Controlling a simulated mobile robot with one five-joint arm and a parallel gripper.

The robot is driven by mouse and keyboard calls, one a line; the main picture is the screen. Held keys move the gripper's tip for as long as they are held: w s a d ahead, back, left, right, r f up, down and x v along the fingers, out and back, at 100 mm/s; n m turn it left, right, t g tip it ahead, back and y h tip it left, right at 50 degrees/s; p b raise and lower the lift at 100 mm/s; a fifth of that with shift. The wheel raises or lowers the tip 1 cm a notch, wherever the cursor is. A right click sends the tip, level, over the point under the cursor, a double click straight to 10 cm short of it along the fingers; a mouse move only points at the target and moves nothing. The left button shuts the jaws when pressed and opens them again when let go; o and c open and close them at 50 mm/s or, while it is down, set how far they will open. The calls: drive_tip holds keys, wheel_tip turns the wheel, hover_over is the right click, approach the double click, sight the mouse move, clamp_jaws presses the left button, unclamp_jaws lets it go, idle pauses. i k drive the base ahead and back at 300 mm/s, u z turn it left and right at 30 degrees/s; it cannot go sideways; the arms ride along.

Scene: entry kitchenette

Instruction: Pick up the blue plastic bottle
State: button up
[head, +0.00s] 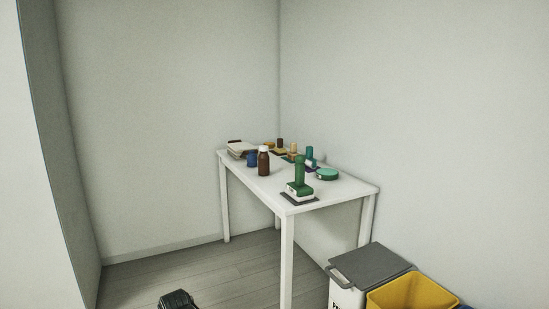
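A blue object (252,159) stands on the white table (341,189), towards its left back part. It is small in the picture, and I cannot make out whether it is a bottle or has a cap. A brown bottle (263,163) with a white cap stands upright just to its right and slightly nearer. A pale stack (239,149) lies behind and left of the blue object. No gripper fingers can be made out in the head view.
Several small items crowd the back. A grey-lidded bin (369,264) and a yellow bin (405,293) stand at lower right. Floor left of the table is clear.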

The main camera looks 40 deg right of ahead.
sight(255, 164)
drive_tip(key=z, duration=0.45)
drive_tip(key=i, duration=1.55)
drive_tip(key=u, duration=0.3)
drive_tip(key=i, duration=0.95)
drive_tip(key=u, duration=0.8)
drive_tip(key=k, duration=0.75)
drive_tip(key=u, duration=0.15)
drive_tip(key=i, duration=0.75)
drive_tip(key=z, duration=0.2)
drive_tip(key=k, duration=0.9)
drive_tip(key=u, duration=0.2)
drive_tip(key=i, duration=0.9)
drive_tip(key=z, duration=0.1)
